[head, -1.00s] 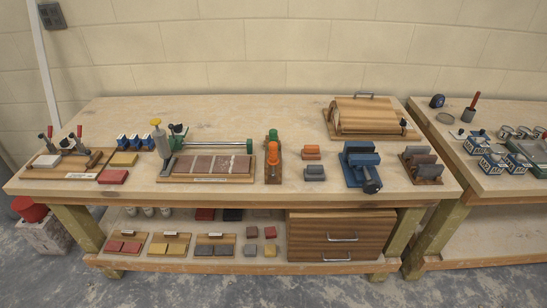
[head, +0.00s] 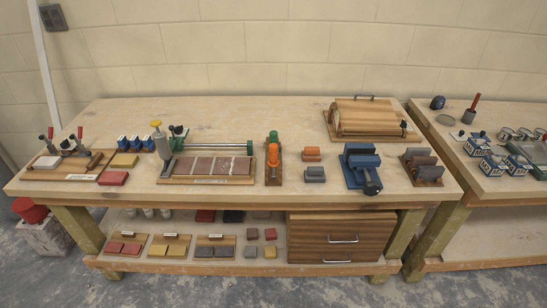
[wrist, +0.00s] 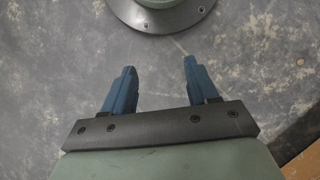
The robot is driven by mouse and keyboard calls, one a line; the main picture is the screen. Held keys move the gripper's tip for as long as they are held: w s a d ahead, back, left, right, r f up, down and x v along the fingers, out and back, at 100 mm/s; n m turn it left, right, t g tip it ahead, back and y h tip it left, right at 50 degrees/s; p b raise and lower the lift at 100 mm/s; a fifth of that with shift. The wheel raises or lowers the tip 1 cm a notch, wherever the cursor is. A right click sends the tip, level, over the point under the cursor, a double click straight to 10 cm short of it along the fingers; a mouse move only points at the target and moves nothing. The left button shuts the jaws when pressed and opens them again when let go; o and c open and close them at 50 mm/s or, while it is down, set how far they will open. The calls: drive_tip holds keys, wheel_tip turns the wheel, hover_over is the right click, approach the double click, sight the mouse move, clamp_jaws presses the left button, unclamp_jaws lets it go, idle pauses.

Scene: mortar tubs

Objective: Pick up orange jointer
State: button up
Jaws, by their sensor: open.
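An orange-handled tool (head: 274,155), which looks like the orange jointer, is on a narrow wooden board (head: 273,181) near the middle of the main bench. A green-handled tool (head: 273,137) is just behind it on the same board. The lower parts of both tools are too small to make out. My gripper (wrist: 160,66) shows only in the wrist view. Its two blue fingers are wide apart with nothing between them, above the grey floor. It is away from the jointer, which is not in the wrist view.
To the jointer's right are an orange block (head: 312,154), a grey block (head: 315,174) and a blue vise-like tool (head: 361,167). To its left lies a board with brown strips (head: 209,168). A second bench (head: 485,185) stands at right. Bare bench top lies behind the tools.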

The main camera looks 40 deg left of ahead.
drive_tip(key=w+a+r+n+t, duration=0.2)
drive_tip(key=w+r, duration=0.4)
drive_tip(key=w, duration=0.6)
drive_tip(key=w+a+r+n+t, duration=0.1)
drive_tip(key=w+a+r+n, duration=0.15)
drive_tip(key=w+r, duration=0.65)
drive_tip(key=w+a+r+n+t, duration=0.1)
drive_tip(key=w+a+r+t, duration=0.15)
drive_tip(key=w, duration=1.25)
drive_tip(key=w+a+r+n+t, duration=0.15)
drive_tip(key=w+a+r, duration=0.35)
drive_tip(key=r, duration=0.6)
drive_tip(key=w+a+r+n, duration=0.2)
drive_tip(key=w+a+r, duration=0.1)
drive_tip(key=w+r, duration=0.65)
drive_tip(key=w+a+r+n+t, duration=0.15)
drive_tip(key=w+a+r, duration=0.25)
drive_tip(key=r, duration=0.9)
drive_tip(key=s+a+r+n, duration=0.1)
drive_tip(key=s+a+r, duration=0.15)
drive_tip(key=a, duration=0.55)
drive_tip(key=s+a+r+n, duration=0.15)
drive_tip(key=s+a, duration=0.25)
drive_tip(key=a, duration=0.4)
wheel_tip(320, 180, up, 12)
drive_tip(key=n+g, duration=0.3)
hover_over(274, 145)
wheel_tip(274, 145, down, 13)
drive_tip(key=shift+f, duration=0.1)
